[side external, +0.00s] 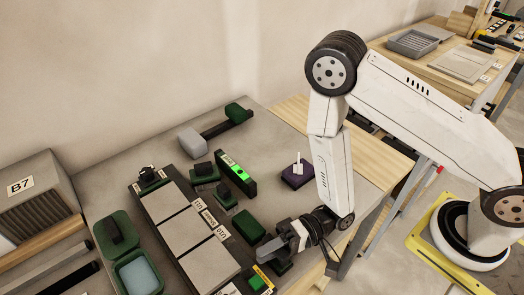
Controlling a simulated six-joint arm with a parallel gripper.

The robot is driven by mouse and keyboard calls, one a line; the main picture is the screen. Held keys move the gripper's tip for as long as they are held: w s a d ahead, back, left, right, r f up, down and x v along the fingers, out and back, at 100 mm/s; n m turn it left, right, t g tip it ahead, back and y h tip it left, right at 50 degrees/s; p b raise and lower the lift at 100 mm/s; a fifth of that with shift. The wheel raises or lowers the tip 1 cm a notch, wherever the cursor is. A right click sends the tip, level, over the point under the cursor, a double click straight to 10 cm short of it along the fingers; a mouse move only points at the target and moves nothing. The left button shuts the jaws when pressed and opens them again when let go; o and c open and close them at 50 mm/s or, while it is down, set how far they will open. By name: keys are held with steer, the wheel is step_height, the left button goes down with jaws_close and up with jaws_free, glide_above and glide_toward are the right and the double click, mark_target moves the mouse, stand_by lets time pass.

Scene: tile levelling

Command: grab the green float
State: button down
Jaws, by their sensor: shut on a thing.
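My gripper (276,254) is low over the front right of the grey worktop, beside the tile row. It is shut on a dark green piece (281,267), which shows only partly below the fingers and looks like the green float. Most of its shape is hidden by my gripper. I cannot tell whether it touches the worktop.
A dark green block (248,230) lies just behind my gripper. Grey tiles (185,233) lie in a dark frame to the left. A green level (236,174), a purple block (297,176) and a green tub (138,272) also stand on the worktop (262,132).

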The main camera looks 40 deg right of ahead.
steer(key=shift+r, duration=0.15)
step_height(320, 180, up, 10)
stand_by(1.0)
steer(key=shift+d+f, duration=0.1)
steer(key=shift+f, duration=0.1)
stand_by(0.4)
